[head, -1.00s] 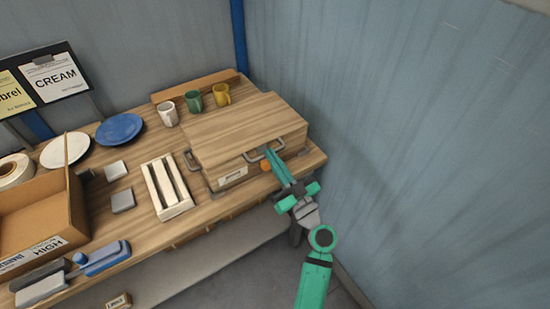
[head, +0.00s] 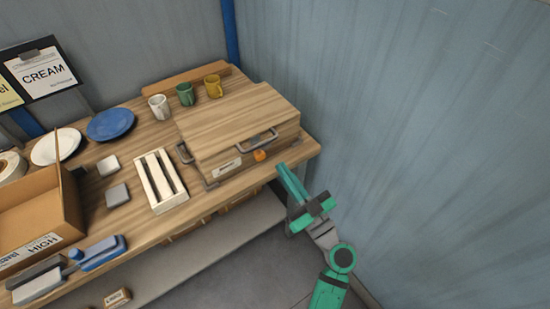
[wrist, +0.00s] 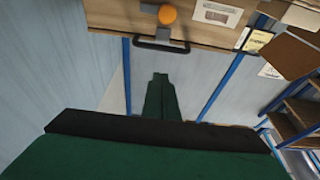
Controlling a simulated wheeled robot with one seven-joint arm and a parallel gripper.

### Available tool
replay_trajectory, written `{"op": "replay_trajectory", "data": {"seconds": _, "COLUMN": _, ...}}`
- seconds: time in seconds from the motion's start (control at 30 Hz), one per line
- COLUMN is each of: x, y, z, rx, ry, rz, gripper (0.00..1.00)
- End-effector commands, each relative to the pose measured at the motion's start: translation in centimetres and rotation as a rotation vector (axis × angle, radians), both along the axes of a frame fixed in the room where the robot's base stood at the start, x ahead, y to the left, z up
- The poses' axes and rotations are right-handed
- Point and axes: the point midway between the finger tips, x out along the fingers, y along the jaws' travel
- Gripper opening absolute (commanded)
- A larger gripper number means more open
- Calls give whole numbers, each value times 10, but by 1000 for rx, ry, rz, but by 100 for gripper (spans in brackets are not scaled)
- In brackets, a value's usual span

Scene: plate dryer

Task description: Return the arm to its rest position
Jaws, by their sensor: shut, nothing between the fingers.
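My gripper (head: 281,168) is teal, with its narrow fingers together and empty. In the head view its tips are close to the table's right front edge, apart from the wooden plate dryer box (head: 240,122). In the wrist view the closed fingers (wrist: 160,82) point toward the box front, short of its dark handle (wrist: 160,44). The box has a metal front handle (head: 258,142) and an orange knob (head: 259,155), also seen as a round orange ball in the wrist view (wrist: 167,14).
A slatted white rack (head: 160,181), blue plate (head: 111,124), white plate (head: 56,147), several mugs and a cardboard box (head: 38,212) share the wooden table. A blue-grey wall (head: 400,130) stands to the right. The floor in front of the table is clear.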

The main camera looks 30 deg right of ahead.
Motion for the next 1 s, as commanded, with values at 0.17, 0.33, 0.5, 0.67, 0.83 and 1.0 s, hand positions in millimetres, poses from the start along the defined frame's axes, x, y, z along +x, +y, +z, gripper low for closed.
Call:
{"op": "replay_trajectory", "data": {"seconds": 0.17, "x": -3, "y": 0, "z": -2, "rx": -2, "ry": 0, "rz": -2, "gripper": 0}}
{"op": "replay_trajectory", "data": {"seconds": 0.33, "x": -2, "y": 4, "z": -8, "rx": 11, "ry": 16, "rz": -1, "gripper": 0}}
{"op": "replay_trajectory", "data": {"seconds": 0.5, "x": 0, "y": 34, "z": -55, "rx": 88, "ry": 138, "rz": -22, "gripper": 0}}
{"op": "replay_trajectory", "data": {"seconds": 0.67, "x": -14, "y": 77, "z": -118, "rx": 174, "ry": 307, "rz": -75, "gripper": 0}}
{"op": "replay_trajectory", "data": {"seconds": 0.83, "x": -47, "y": 117, "z": -168, "rx": 219, "ry": 450, "rz": -140, "gripper": 0}}
{"op": "replay_trajectory", "data": {"seconds": 1.0, "x": -91, "y": 152, "z": -196, "rx": 215, "ry": 548, "rz": -197, "gripper": 0}}
